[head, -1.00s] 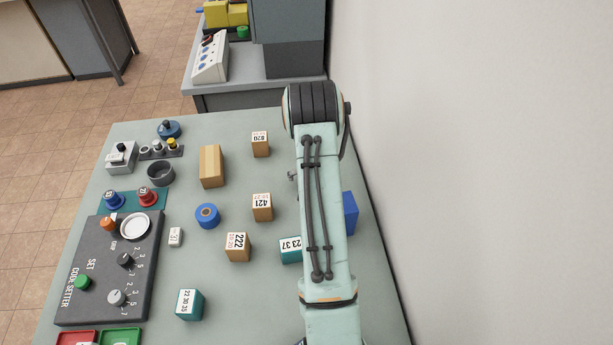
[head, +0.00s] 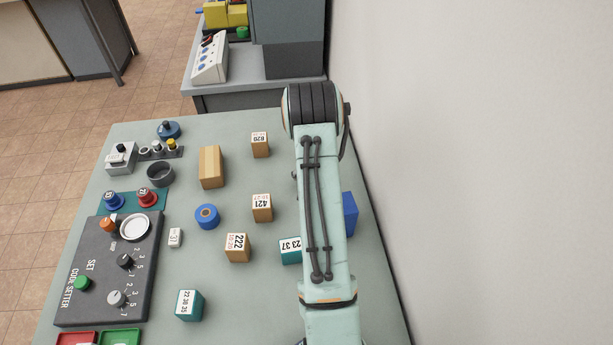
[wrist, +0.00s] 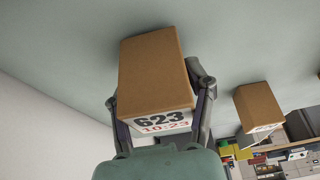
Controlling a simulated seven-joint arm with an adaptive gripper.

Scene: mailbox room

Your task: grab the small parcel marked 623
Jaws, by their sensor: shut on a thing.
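The small parcel marked 623 (wrist: 153,75) is a brown box with a white label reading 623 and 10:23, seen in the wrist view. My gripper (wrist: 158,100) is shut on it, with one finger along each side. The tabletop fills the background behind the parcel; I cannot tell whether the parcel touches it. In the head view my arm hides both the gripper and this parcel.
Other parcels marked 820 (head: 260,145), 421 (head: 262,208) and 222 (head: 238,247) stand left of my arm. A teal box (head: 291,250) and a blue box (head: 350,213) are close beside it. A white wall (head: 480,170) rises at the right.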

